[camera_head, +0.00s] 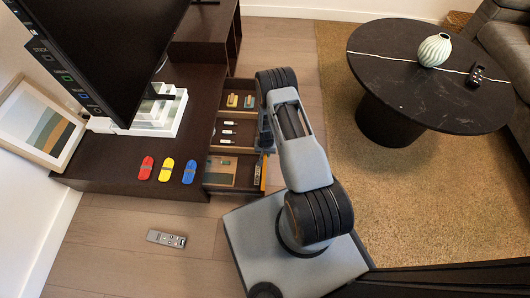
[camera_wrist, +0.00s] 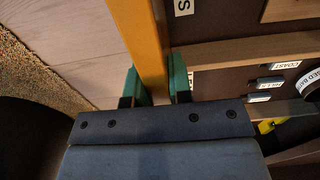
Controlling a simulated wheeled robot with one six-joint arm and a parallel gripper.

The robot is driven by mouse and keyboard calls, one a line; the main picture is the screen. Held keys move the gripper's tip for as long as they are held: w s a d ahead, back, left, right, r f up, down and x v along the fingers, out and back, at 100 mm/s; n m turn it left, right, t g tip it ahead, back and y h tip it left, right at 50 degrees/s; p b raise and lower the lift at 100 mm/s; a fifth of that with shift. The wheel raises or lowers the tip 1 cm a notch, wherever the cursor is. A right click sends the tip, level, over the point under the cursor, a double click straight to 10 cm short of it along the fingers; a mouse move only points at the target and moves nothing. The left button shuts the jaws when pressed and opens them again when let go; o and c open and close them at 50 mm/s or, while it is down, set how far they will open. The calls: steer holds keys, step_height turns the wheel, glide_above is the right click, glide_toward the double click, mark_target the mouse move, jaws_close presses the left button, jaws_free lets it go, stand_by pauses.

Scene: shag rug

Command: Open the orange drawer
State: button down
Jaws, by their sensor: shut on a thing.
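The orange drawer stands pulled out of the dark low cabinet, with its inside open to view; its orange front (camera_head: 263,173) shows beside my arm in the head view. In the wrist view the front is an orange strip (camera_wrist: 142,35) running up from between my fingers. My gripper (camera_wrist: 158,84) has green fingertips, one on each side of this strip, and is shut on it. In the head view my arm hides part of the front and most of my gripper.
The dark cabinet (camera_head: 110,180) bears red (camera_head: 146,168), yellow (camera_head: 167,170) and blue (camera_head: 189,172) objects and a large screen (camera_head: 105,50). The drawer compartments hold small labelled items. A remote (camera_head: 166,239) lies on the wood floor. A round black table (camera_head: 400,85) stands on the rug.

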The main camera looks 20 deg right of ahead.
steer(key=c, duration=1)
jaws_free()
steer(key=shift+c, duration=0.2)
steer(key=shift+r, duration=0.1)
step_height(320, 180, up, 14)
steer(key=p, duration=0.5)
step_height(320, 180, up, 41)
steer(key=s+a+n+t+p, duration=0.1)
steer(key=a+n+t+p, duration=0.15)
steer(key=p, duration=1.35)
steer(key=s+a+r+n+p, duration=0.1)
steer(key=s+r+p, duration=0.3)
steer(key=r, duration=0.5)
steer(key=s+a+r+n+p, duration=0.1)
steer(key=s+r+p, duration=0.4)
steer(key=r, duration=0.4)
steer(key=s+a+r+n+t+p, duration=0.1)
steer(key=s+r+p, duration=0.3)
steer(key=r, duration=0.5)
steer(key=shift+s+a+r, duration=0.35)
steer(key=shift+s+a, duration=0.05)
steer(key=shift+s, duration=0.65)
